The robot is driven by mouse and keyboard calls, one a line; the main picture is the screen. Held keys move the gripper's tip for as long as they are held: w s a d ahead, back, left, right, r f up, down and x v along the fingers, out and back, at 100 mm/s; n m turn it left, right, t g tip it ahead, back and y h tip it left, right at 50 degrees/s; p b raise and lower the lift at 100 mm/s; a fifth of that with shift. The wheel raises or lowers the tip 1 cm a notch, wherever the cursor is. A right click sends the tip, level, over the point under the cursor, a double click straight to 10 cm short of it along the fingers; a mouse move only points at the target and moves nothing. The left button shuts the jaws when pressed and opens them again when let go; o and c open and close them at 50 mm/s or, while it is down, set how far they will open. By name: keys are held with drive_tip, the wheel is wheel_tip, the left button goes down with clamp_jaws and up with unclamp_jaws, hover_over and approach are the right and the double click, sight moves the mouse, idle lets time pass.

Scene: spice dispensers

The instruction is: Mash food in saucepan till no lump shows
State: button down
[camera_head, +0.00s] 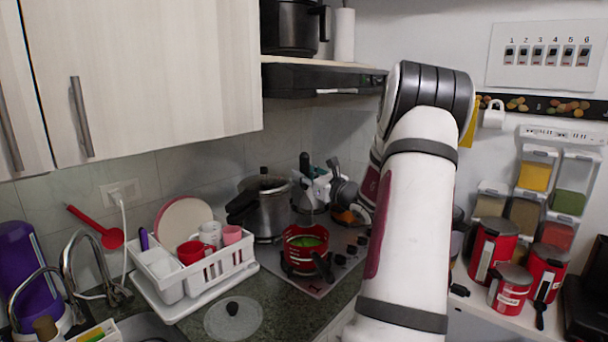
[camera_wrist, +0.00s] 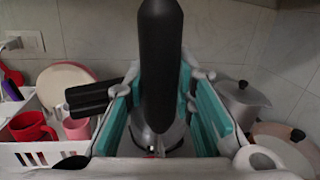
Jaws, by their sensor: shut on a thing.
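The red saucepan (camera_head: 305,257) sits on the stove, with green food (camera_head: 306,242) inside. Its dark handle points toward the front right. My gripper (camera_head: 316,187) is above and slightly behind the pan. It is shut on an upright tool with a black handle, probably the masher (camera_head: 305,166). In the wrist view my gripper (camera_wrist: 163,112) has teal pads on both sides of the black handle (camera_wrist: 160,60). A grey metal part shows below the handle. The tool's lower end is not clear, and I cannot tell whether it touches the food or whether lumps show.
A large lidded metal pot (camera_head: 268,212) stands left of the saucepan. A white dish rack (camera_head: 200,276) with cups and plates is further left. A glass lid (camera_head: 233,318) lies on the counter in front. Red canisters (camera_head: 492,250) stand at right. A hood (camera_head: 322,80) hangs above.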

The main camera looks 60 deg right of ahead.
sight(309, 211)
drive_tip(key=shift+a+f+b, duration=0.15)
drive_tip(key=shift+f+b, duration=0.2)
drive_tip(key=shift+f, duration=0.4)
drive_tip(key=shift+a+f+b, duration=0.15)
drive_tip(key=shift+f+b, duration=0.15)
drive_tip(key=shift+f, duration=0.45)
drive_tip(key=shift+d+f+b, duration=0.15)
drive_tip(key=shift+f+b, duration=0.5)
drive_tip(key=shift+f, duration=0.4)
drive_tip(key=shift+d+f+b, duration=0.1)
drive_tip(key=shift+f+b, duration=0.5)
drive_tip(key=shift+f, duration=0.45)
drive_tip(key=shift+s, duration=0.1)
drive_tip(key=shift+s+p, duration=0.3)
drive_tip(key=shift+s, duration=0.6)
drive_tip(key=shift+a, duration=0.1)
drive_tip(key=shift+f, duration=0.1)
drive_tip(key=shift+f+b, duration=1.45)
drive_tip(key=shift+f, duration=0.8)
